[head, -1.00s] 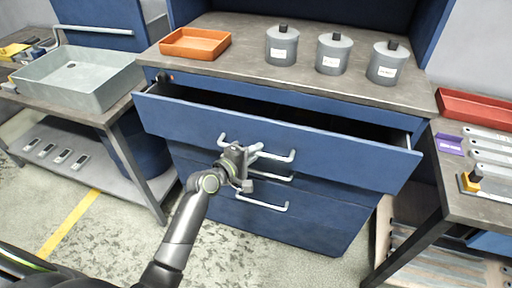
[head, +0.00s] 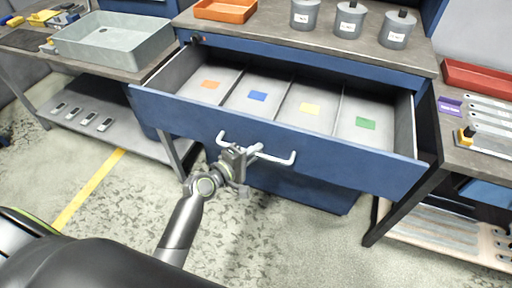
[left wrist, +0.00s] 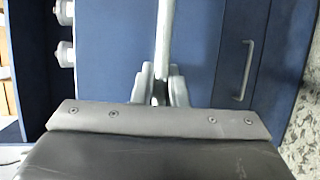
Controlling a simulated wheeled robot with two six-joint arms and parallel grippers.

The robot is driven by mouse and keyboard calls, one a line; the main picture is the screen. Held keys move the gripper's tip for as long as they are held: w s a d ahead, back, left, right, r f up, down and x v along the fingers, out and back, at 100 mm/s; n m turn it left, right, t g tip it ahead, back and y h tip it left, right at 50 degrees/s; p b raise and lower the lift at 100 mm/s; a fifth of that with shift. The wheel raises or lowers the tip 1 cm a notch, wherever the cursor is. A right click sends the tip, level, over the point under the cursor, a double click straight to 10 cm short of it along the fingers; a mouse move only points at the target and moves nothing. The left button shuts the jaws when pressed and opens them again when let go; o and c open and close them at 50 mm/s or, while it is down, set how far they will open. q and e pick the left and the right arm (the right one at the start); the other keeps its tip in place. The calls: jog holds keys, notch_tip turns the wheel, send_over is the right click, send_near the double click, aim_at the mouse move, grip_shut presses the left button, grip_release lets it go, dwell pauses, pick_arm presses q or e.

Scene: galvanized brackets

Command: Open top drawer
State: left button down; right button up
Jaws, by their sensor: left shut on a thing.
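The top drawer (head: 275,143) of the blue cabinet stands well open. Its interior shows several compartments marked by orange, blue, yellow and green squares, with no parts seen in them. My left gripper (head: 247,153) is shut on the drawer's pale bar handle (head: 279,158), near its middle. In the left wrist view the handle (left wrist: 165,35) runs up from between the fingers (left wrist: 158,88). A lower drawer's handle (left wrist: 244,72) shows there on the right, apart from the gripper. My right gripper is not in view.
The cabinet top (head: 275,35) holds an orange tray (head: 226,10) and three grey lidded canisters. A side table on the left bears a grey bin (head: 115,40). A right table holds a red tray (head: 480,77) and metal brackets. Floor is clear in front.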

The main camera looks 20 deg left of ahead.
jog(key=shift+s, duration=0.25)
pick_arm(q)
jog(key=c, duration=1.5)
grip_release()
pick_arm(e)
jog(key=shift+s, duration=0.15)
pick_arm(q)
jog(key=shift+o, duration=0.2)
